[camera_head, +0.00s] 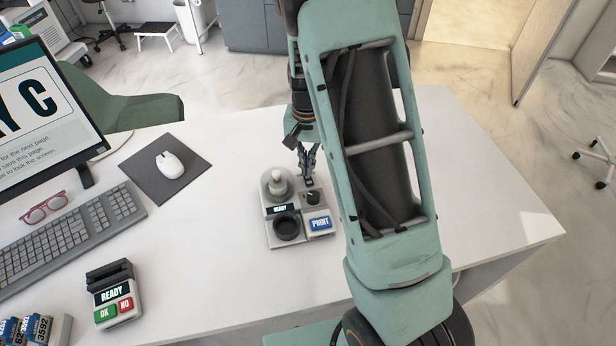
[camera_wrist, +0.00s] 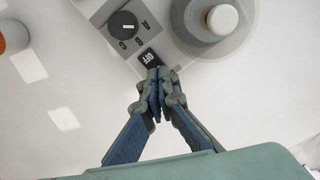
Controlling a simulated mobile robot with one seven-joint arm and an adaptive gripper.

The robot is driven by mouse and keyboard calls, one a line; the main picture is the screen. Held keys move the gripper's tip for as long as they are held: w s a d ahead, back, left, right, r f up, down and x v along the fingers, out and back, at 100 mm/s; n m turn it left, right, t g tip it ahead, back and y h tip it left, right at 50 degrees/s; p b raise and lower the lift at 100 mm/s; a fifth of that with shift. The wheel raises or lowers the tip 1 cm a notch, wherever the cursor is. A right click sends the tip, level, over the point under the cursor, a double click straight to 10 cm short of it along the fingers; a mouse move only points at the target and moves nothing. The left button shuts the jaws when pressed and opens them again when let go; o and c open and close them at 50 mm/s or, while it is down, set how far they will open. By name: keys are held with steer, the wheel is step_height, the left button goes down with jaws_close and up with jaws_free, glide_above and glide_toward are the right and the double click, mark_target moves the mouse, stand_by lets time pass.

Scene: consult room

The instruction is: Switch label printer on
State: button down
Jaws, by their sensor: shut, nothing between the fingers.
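The label printer (camera_head: 272,236) stands on the white desk, a small grey device with a round grey knob-like top (camera_head: 277,183), a dark dial (camera_head: 312,197), a dark round opening, a lit display reading "READY" and a blue "PRINT" button (camera_head: 320,223). In the wrist view, its black switch (camera_wrist: 149,57) shows the word "OFF", beside a dial (camera_wrist: 123,25) marked A, B, C. My gripper (camera_wrist: 158,74) is shut and empty, its fingertips right at the switch's near edge; whether they touch it I cannot tell. In the head view, my gripper (camera_head: 308,160) is at the printer's back edge.
Left on the desk are a monitor (camera_head: 40,110), a keyboard (camera_head: 75,232), red glasses (camera_head: 45,207), a mouse (camera_head: 169,164) on a dark mat and a card terminal (camera_head: 113,297) reading "READY". The desk (camera_head: 475,190) to the right is clear.

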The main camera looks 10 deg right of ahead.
steer(key=shift+r+p, duration=1.85)
steer(key=shift+r, duration=1.05)
